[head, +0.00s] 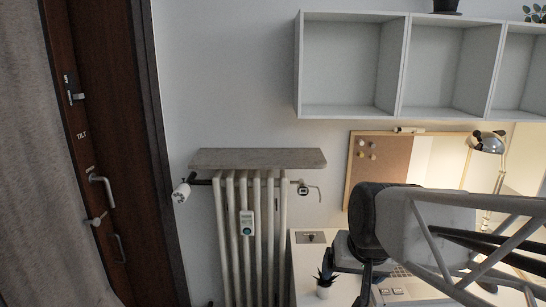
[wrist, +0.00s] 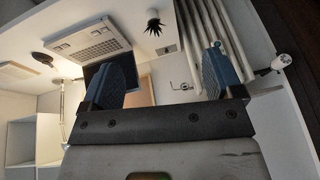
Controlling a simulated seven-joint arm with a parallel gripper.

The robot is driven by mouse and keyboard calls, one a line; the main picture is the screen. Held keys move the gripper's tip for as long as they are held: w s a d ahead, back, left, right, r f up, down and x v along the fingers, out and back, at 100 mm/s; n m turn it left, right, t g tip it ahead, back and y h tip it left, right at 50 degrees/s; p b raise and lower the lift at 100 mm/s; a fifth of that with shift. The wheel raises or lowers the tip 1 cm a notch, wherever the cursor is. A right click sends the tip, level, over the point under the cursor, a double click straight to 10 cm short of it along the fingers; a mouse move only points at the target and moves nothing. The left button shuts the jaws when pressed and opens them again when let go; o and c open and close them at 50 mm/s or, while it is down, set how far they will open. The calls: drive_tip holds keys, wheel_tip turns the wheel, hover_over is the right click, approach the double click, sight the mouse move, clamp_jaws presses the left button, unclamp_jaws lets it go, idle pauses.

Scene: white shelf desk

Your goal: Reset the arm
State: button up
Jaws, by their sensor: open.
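My gripper (wrist: 163,72) is open in the wrist view, its two blue fingers wide apart with nothing between them. In the head view, my arm reaches in from the right edge, and my gripper (head: 345,280) hangs low over the white desk (head: 306,262), partly hidden by my own links. The wrist view is turned upside down, with the desk at the top. I cannot tell the exact height of the fingers above the desk.
A potted plant (head: 324,283) stands on the desk close to my gripper. The wrist view shows an open laptop (wrist: 92,42). A radiator (head: 250,235) stands left of the desk. A corkboard (head: 370,155), a lamp (head: 488,143) and white wall shelves (head: 350,65) are behind and above.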

drive_tip(key=s+d+f+g+h, duration=0.1)
drive_tip(key=s+d, duration=0.3)
drive_tip(key=s, duration=0.5)
drive_tip(key=shift+s+f+n+g, duration=0.3)
drive_tip(key=shift+f+n+g, duration=0.1)
drive_tip(key=shift+f, duration=0.25)
